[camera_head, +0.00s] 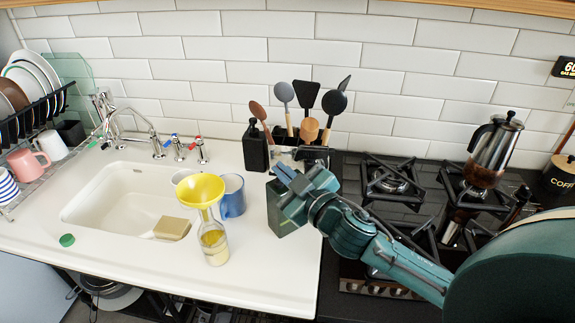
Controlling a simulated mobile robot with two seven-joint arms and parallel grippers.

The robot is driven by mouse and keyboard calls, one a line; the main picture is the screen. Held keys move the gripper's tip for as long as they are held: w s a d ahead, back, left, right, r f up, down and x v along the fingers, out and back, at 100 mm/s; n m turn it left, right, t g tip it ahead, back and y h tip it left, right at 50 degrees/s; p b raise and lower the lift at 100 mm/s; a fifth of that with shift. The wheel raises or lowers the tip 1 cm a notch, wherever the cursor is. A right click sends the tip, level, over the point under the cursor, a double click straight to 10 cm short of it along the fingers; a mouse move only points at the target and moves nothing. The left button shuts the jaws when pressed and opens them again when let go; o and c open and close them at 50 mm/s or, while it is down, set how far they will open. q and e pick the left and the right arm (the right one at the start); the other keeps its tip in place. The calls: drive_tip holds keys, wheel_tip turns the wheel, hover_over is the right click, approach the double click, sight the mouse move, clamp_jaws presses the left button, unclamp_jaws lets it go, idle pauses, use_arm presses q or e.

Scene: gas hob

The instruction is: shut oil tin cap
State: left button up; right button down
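A dark grey-green box-shaped tin (283,218) stands upright on the white worktop near its right edge. My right gripper (291,197) is at the top of the tin, and it hides the tin's top and any cap there. I cannot tell whether its fingers touch the tin or hold anything. My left gripper is not in view.
A glass bottle (214,243) with a yellow funnel (200,190) and a blue mug (232,196) stand left of the tin. Behind are a black bottle (255,147) and several utensils (309,128).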

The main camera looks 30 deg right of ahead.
sight(277, 196)
drive_tip(key=n, duration=0.3)
drive_tip(key=shift+a+f+p, duration=0.2)
drive_tip(key=shift+a+p, duration=0.15)
drive_tip(key=shift+p, duration=0.05)
drive_tip(key=n, duration=0.2)
drive_tip(key=shift+a+f+n+p, duration=0.25)
drive_tip(key=shift+f+n+p, duration=0.05)
drive_tip(key=shift+s+a+f+n, duration=0.1)
drive_tip(key=shift+f+n, duration=0.1)
drive_tip(key=shift+n, duration=0.7)
drive_tip(key=shift+a+f+n, duration=0.1)
drive_tip(key=shift+f+n, duration=0.1)
drive_tip(key=shift+n, duration=0.5)
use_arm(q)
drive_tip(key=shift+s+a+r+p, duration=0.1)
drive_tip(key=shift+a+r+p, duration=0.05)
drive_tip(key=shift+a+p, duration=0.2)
use_arm(e)
drive_tip(key=shift+a+f+n, duration=0.1)
drive_tip(key=shift+f+n, duration=0.15)
drive_tip(key=shift+n, duration=0.55)
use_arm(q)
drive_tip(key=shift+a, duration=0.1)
use_arm(e)
drive_tip(key=c, duration=1.6)
unclamp_jaws()
drive_tip(key=shift+c, duration=0.2)
